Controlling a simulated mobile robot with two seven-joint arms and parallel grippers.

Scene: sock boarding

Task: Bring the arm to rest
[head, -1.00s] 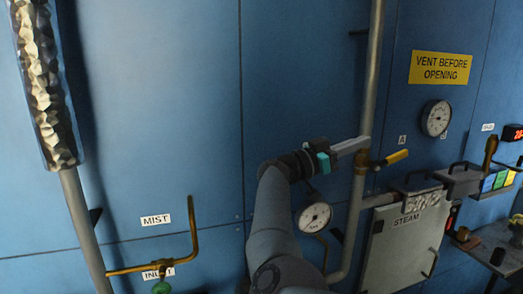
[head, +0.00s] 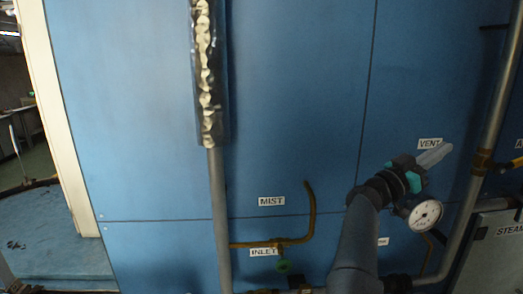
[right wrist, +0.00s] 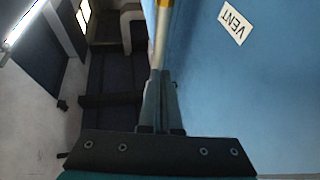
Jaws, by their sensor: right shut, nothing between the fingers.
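My right arm (head: 358,245) reaches up in front of the blue panel wall. Its gripper (head: 440,151) is shut and empty, just below the VENT label (head: 430,143) and above a round pressure gauge (head: 425,214). A gap shows between its tips and the grey pipe (head: 499,90) to its right. In the right wrist view the two fingers (right wrist: 161,75) lie together, pointing up the picture towards a pipe with yellow on it (right wrist: 161,30). The VENT label (right wrist: 235,22) is to their right there. My left gripper is not in view.
A yellow valve handle (head: 512,164) sits on the pipe at the right edge, above the STEAM hatch (head: 490,250). A bent brass pipe (head: 311,210) and foil-wrapped pipe (head: 207,75) stand to the left.

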